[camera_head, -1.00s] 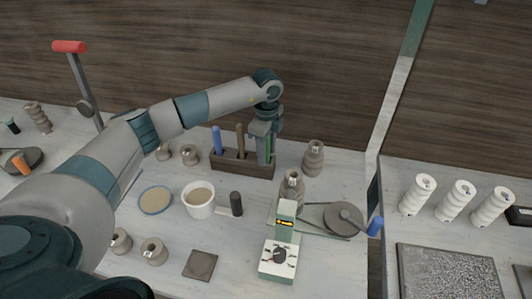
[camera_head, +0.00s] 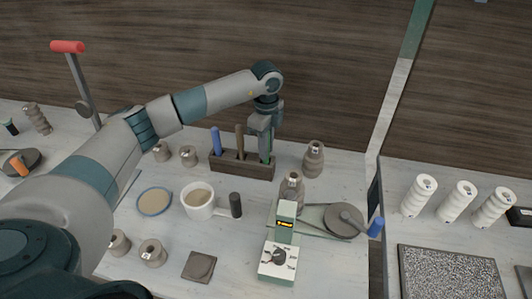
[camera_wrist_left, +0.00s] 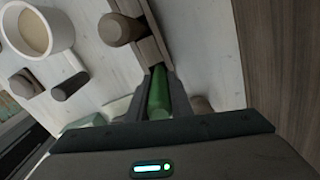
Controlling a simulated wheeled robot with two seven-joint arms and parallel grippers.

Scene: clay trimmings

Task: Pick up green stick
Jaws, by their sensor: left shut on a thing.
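The green stick (camera_head: 267,150) stands upright in the right end of a dark brown holder (camera_head: 232,168). It shows large and green in the left wrist view (camera_wrist_left: 158,94). My left gripper (camera_head: 264,142) reaches down over the right end of the holder and is shut on the green stick. The stick's lower end is hidden by the gripper and the holder. In the left wrist view the fingers lie on both sides of the stick. My right gripper is not in view.
A blue stick (camera_head: 217,141) and a brown stick (camera_head: 240,143) stand in the same holder. A white cup (camera_head: 199,209) and dark cylinder (camera_head: 236,205) stand in front. A green-and-white device (camera_head: 278,258) and stacked grey-brown pieces (camera_head: 313,157) are to the right.

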